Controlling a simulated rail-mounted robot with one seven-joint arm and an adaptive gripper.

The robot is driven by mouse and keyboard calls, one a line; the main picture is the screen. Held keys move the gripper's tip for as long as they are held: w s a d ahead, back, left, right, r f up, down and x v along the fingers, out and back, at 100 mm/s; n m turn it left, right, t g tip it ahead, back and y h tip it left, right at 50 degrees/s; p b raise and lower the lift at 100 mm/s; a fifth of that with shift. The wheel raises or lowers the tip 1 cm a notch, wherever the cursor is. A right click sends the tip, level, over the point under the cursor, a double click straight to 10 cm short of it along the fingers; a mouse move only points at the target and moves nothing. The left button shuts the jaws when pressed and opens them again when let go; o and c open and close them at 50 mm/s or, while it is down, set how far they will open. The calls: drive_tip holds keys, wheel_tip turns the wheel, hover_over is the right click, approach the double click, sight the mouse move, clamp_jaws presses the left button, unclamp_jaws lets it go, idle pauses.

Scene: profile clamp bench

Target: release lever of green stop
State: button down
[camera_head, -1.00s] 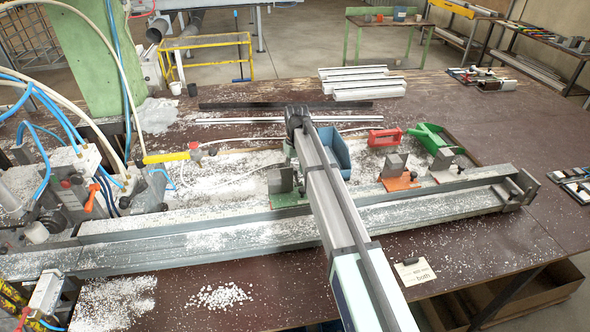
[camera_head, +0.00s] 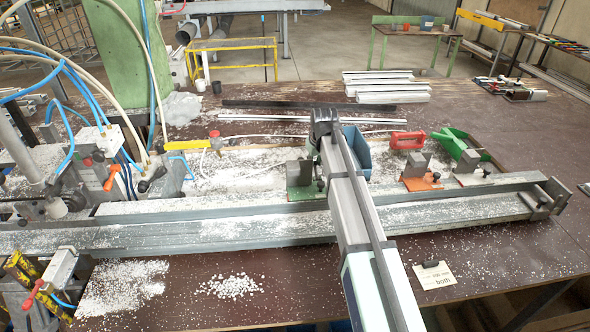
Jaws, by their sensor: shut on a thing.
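A stop with a green base and a grey block (camera_head: 299,174) stands at the back side of the long metal rail (camera_head: 250,224), left of my arm. A small dark part, perhaps its lever, shows at the block's right edge, close against my arm. My arm crosses over the rail from the bottom right and ends just behind and above this stop. My jaws are hidden behind the arm, so contact with the lever cannot be seen.
A blue bin (camera_head: 356,152) sits close behind my arm. A red tool (camera_head: 408,140) and a green scoop (camera_head: 452,142) lie behind the right stops. Hoses and a clamp machine crowd the left. White chips cover the bench; the front right is mostly clear beside a label card (camera_head: 436,275).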

drive_tip(key=shift+r, duration=0.1)
drive_tip(key=c, duration=1)
unclamp_jaws()
drive_tip(key=shift+r, duration=0.1)
drive_tip(key=v, duration=1.1)
drive_tip(key=shift+s+r, duration=0.3)
drive_tip(key=shift+r, duration=0.05)
drive_tip(key=shift+d, duration=0.1)
